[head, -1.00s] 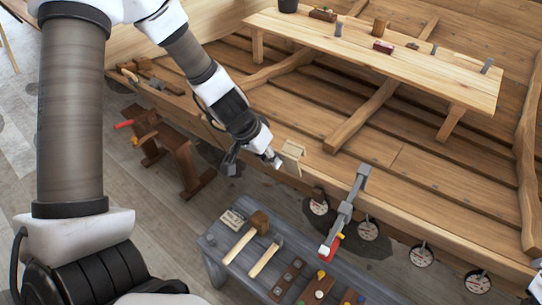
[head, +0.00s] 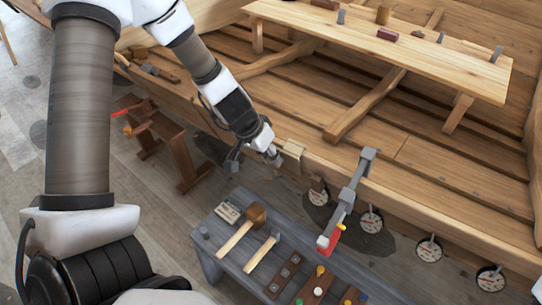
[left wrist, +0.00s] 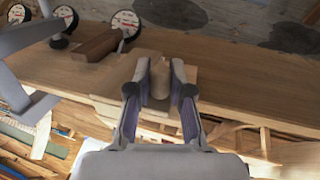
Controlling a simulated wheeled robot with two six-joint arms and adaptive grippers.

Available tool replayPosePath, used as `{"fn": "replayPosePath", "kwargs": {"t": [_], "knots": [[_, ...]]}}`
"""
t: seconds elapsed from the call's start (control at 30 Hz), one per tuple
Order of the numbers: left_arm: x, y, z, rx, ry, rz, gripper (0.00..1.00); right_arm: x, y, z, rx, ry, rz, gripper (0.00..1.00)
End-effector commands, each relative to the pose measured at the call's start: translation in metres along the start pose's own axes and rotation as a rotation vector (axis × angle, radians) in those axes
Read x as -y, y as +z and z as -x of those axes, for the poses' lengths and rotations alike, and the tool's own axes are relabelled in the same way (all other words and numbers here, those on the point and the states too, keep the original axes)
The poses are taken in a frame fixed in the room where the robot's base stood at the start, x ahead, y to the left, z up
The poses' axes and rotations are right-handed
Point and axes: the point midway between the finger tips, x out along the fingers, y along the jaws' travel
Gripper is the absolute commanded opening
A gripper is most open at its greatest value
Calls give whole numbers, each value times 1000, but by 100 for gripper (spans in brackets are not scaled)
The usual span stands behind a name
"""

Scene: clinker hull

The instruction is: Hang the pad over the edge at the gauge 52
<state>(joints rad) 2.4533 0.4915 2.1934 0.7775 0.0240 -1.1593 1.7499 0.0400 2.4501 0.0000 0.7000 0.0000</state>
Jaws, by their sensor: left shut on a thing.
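My left gripper (head: 276,157) is shut on a pale wooden pad (head: 293,156), at the hull's near top edge. In the left wrist view the pad (left wrist: 160,78) shows between the fingers, in front of the edge plank (left wrist: 235,88). I cannot tell whether it touches the plank. Several round white gauges hang along the edge: one (head: 318,196) just right of the pad, others (head: 371,222), (head: 428,250) and (head: 490,280) farther right. Their numbers are too small to read. My right gripper is not in view.
A grey clamp with a red part (head: 346,200) sits on the edge right of the pad. A grey bench (head: 215,255) with mallets and small tools stands below. A brown block (left wrist: 104,46) lies near a gauge in the left wrist view. A brown sawhorse (head: 172,140) stands left.

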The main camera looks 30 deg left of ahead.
Motion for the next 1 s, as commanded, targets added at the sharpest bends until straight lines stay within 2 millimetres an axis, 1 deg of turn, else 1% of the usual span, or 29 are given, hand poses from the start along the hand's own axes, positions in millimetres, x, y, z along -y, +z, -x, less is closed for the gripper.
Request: {"fn": "replayPosePath", "kwargs": {"t": [0.2,0.57,0.6,0.67,0.7,1.0], "knots": [[0,0,0,0,0,0,0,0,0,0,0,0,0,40],[1,0,-5,0,0,-2,0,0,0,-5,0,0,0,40],[1,0,-5,0,0,-2,24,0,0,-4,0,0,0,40],[1,0,-4,0,0,-1,45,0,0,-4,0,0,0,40],[1,0,-4,0,0,-1,49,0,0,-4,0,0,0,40],[1,0,-3,0,0,-1,49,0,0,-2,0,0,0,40]]}}
